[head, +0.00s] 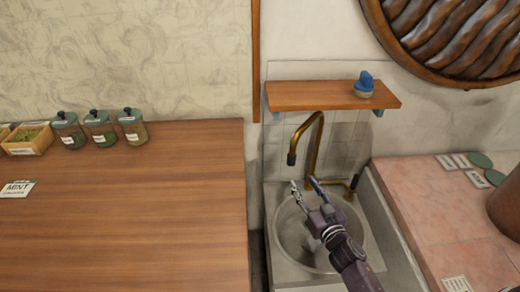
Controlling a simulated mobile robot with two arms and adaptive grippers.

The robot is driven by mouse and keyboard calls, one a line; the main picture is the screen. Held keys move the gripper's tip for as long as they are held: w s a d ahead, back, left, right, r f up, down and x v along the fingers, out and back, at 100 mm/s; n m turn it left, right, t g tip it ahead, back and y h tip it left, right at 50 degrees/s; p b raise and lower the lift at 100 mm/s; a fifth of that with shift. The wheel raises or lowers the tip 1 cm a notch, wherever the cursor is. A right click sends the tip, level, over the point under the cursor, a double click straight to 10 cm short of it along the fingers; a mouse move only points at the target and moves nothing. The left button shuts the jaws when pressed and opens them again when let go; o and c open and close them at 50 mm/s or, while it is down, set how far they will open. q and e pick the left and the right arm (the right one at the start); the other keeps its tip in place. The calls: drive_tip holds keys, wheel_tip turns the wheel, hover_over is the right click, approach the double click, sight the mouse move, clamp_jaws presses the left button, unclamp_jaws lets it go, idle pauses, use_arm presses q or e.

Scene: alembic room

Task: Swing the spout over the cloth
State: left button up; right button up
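A brass gooseneck spout (319,130) rises behind the round sink basin (350,245). Its dark tip hangs toward the left side of the basin. A brass side lever (352,187) with a dark end stands to the right of the spout's foot. My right gripper (304,184) is over the basin, with its two fingers apart and nothing visible between them. It appears just in front of the spout; I cannot tell whether it touches it. My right arm hides part of the basin. I cannot make out a cloth for certain. My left gripper is out of view.
A wooden shelf (310,97) above the sink holds a small blue object (364,82). A wooden counter (150,220) with several lidded jars (100,128) is on the left. A pink tiled counter (450,220) is on the right.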

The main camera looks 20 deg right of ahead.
sight(294, 161)
drive_tip(key=shift+t, duration=0.5)
drive_tip(key=r, duration=0.1)
drive_tip(key=w+r, duration=0.1)
drive_tip(key=w+a+r, duration=0.1)
drive_tip(key=r, duration=0.1)
drive_tip(key=shift+w+r, duration=0.2)
drive_tip(key=shift+w, duration=0.1)
drive_tip(key=shift+w+f, duration=0.1)
drive_tip(key=shift+w, duration=3.3)
drive_tip(key=shift+c, duration=0.2)
clamp_jaws()
